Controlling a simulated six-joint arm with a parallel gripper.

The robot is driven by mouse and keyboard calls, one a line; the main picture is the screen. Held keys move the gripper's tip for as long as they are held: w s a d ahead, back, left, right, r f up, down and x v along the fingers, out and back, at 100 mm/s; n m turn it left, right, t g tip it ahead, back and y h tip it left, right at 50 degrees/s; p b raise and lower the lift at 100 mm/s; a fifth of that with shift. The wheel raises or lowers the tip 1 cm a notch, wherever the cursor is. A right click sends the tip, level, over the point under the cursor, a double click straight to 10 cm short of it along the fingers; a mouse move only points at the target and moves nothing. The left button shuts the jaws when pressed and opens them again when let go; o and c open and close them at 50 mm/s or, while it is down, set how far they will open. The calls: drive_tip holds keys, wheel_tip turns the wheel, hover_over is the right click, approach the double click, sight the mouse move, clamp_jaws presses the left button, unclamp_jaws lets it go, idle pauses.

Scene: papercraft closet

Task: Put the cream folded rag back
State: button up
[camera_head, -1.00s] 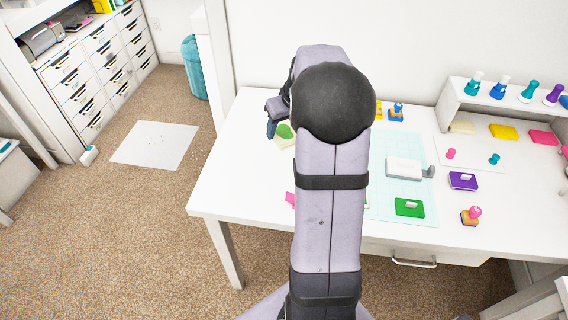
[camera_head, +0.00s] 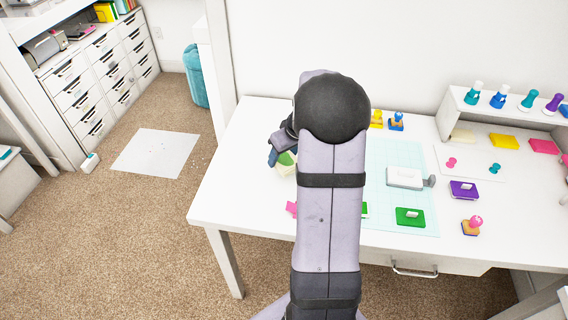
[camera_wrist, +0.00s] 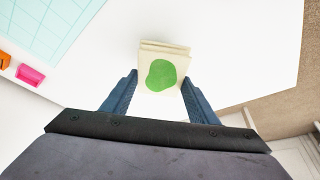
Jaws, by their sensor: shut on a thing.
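The cream folded rag (camera_wrist: 150,48) has a green blot on its face and shows between my fingers in the wrist view. My gripper (camera_wrist: 160,80) is shut on it, one dark finger on each side. In the head view the rag (camera_head: 282,170) is partly hidden by my arm, at the left part of the white table. My gripper (camera_head: 274,156) shows there only in part, left of my arm. I cannot tell whether the rag touches the table.
On the table (camera_head: 240,180) are a cutting mat (camera_head: 395,155), a grey-white block (camera_head: 405,177), a green block (camera_head: 410,216), a purple block (camera_head: 463,189) and several stamps. A shelf (camera_head: 450,110) at the back right has cream, yellow and pink pads below it. The table's left part is mostly clear.

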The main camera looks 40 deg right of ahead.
sight(286, 160)
drive_tip(key=shift+f, duration=1.95)
drive_tip(key=shift+f, duration=0.15)
drive_tip(key=o, duration=1)
drive_tip(key=shift+r, duration=0.25)
drive_tip(key=v, duration=1.2)
